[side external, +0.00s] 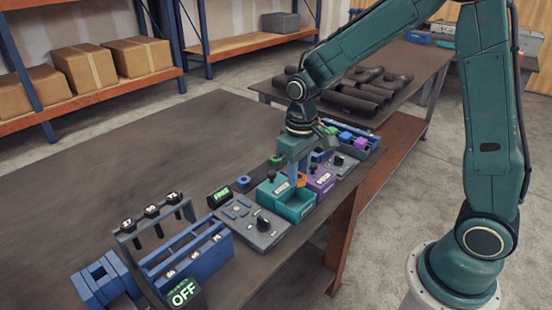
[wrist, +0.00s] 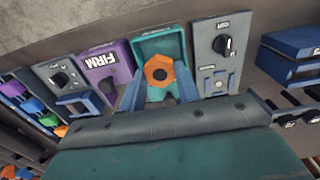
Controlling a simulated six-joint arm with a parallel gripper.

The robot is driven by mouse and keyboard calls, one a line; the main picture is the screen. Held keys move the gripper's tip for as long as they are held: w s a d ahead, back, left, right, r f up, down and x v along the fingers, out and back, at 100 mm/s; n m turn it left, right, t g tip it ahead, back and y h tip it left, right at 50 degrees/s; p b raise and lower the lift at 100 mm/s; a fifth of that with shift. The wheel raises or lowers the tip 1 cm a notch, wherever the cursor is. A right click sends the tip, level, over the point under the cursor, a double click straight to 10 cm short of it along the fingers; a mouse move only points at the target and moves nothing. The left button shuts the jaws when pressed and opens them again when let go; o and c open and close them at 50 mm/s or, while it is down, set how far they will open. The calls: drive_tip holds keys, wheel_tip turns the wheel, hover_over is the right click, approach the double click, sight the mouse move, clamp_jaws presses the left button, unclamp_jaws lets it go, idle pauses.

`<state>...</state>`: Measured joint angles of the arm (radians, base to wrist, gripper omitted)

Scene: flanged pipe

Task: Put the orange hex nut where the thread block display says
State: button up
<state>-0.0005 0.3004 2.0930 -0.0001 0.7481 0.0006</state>
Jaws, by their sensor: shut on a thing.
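The orange hex nut (side external: 300,180) is held between the fingers of my gripper (side external: 299,176), above the teal open-topped box (side external: 296,212). In the wrist view the nut (wrist: 158,71) sits between the two blue fingertips (wrist: 160,88), with its dark hole facing the camera and the teal box (wrist: 176,44) behind it. The gap between nut and box floor is hard to judge. A purple block (side external: 321,180) beside the box carries a display reading "FIRM" (wrist: 97,60). I cannot tell which unit is the thread block.
A grey knob panel (side external: 262,226) stands beside the teal box, with a green-lit display (side external: 219,196) behind it. A blue rack (side external: 190,252), an "OFF" display (side external: 184,293) and a stand of hanging tools (side external: 152,212) are at the near left. The table's left is clear.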

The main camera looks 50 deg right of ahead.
drive_tip(key=shift+f, duration=0.15)
idle(0.5)
drive_tip(key=shift+f, duration=1.95)
drive_tip(key=shift+f, duration=1.3)
idle(0.5)
drive_tip(key=o, duration=1.1)
drive_tip(key=shift+c, duration=0.2)
drive_tip(key=shift+r, duration=0.1)
